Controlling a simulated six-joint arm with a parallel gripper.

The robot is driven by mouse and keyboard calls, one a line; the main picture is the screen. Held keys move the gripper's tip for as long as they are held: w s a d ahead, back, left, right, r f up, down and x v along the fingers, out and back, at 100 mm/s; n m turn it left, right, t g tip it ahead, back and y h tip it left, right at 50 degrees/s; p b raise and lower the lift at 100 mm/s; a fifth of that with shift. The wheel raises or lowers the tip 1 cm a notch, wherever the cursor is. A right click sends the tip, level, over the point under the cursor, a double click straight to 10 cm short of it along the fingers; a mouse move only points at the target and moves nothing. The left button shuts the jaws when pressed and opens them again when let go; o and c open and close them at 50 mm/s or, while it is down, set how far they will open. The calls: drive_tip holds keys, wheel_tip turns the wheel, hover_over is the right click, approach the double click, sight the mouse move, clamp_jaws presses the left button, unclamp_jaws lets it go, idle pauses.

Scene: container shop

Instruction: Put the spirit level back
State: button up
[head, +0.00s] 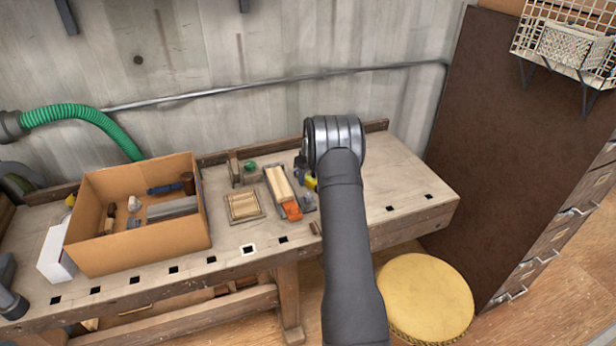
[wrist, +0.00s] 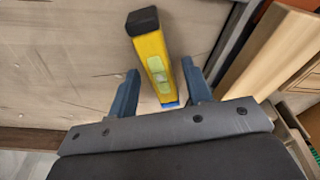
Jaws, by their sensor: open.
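The spirit level is yellow with a black end cap and a greenish vial. In the wrist view the spirit level (wrist: 152,55) lies between my fingers, its black end pointing away from my gripper and a blue bit at its near end. My gripper (wrist: 159,68) is open, with one blue finger on each side and a gap visible on both sides. In the head view only a small yellow part of the level (head: 311,183) shows on the workbench (head: 405,180). My arm hides most of it and of my gripper (head: 303,177).
A grey tray (head: 268,178) with wood blocks and an orange item stands just left of my gripper. Further left are a small wooden tray (head: 230,219) and a cardboard box (head: 150,245) holding tools. The bench's right end is clear. A yellow stool (head: 425,295) stands in front.

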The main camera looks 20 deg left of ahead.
sight(307, 177)
wheel_tip(307, 177, up, 12)
drive_tip(key=d, duration=0.1)
drive_tip(key=shift+s+d, duration=0.35)
drive_tip(key=shift+f, duration=0.15)
drive_tip(key=f, duration=0.4)
drive_tip(key=a+f, duration=0.1)
drive_tip(key=f, duration=0.6)
drive_tip(key=shift+w+a+f, duration=0.3)
drive_tip(key=shift+w+a+r, duration=0.1)
drive_tip(key=shift+r, duration=1.65)
drive_tip(key=shift+f, duration=0.1)
